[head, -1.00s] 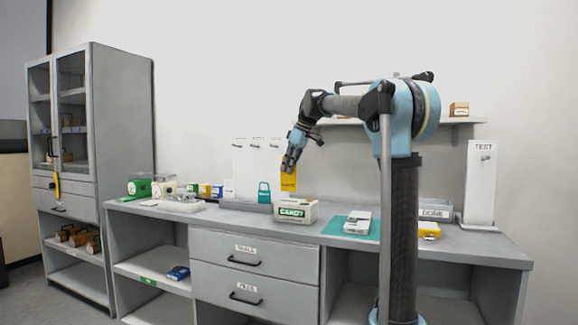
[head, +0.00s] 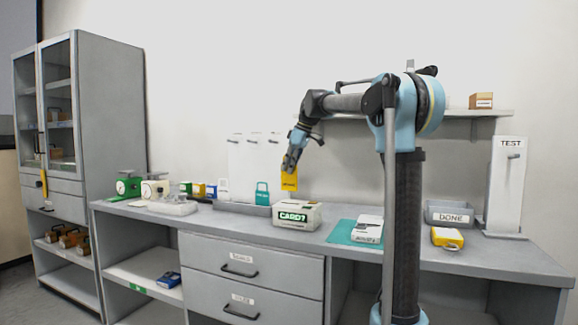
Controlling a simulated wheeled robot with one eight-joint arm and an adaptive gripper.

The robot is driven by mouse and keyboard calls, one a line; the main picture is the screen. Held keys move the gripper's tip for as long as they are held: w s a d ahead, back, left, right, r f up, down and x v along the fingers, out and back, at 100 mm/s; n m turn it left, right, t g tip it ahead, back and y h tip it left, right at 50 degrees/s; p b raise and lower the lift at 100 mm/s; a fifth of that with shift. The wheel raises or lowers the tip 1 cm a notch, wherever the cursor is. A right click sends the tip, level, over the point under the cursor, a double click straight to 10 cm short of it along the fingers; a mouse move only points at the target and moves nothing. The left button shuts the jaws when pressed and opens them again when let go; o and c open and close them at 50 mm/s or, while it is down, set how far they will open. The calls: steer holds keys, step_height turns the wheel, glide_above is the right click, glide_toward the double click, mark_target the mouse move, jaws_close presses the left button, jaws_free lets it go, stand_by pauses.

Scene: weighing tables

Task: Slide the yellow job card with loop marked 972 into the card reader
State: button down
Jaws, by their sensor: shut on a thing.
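My gripper (head: 290,168) is shut on a yellow job card (head: 289,182), which hangs upright below the fingers. The number on the card is too small to read. The card reader (head: 297,214) is a whitish box with a green label reading CARD and one more character. It stands on the grey bench (head: 330,238). The card is above the back left part of the reader. I cannot tell whether its lower edge touches the reader. The card's loop is hidden by the fingers.
A teal card (head: 262,195) stands left of the reader. A teal mat (head: 343,232) with a white device (head: 368,229) lies to the right. Further right are a yellow case (head: 447,238), a DONE tray (head: 450,220) and a TEST stand (head: 507,185). Scales (head: 128,187) stand at the left.

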mark_target(290, 188)
steer(key=shift+d+f, duration=0.1)
steer(key=shift+f, duration=1.85)
steer(key=shift+s, duration=0.1)
steer(key=shift+f, duration=2.65)
steer(key=c, duration=1.7)
jaws_free()
steer(key=shift+r, duration=0.1)
steer(key=v, duration=1.1)
steer(key=shift+s+d+r, duration=0.1)
steer(key=shift+d+r, duration=0.05)
steer(key=shift+r, duration=0.2)
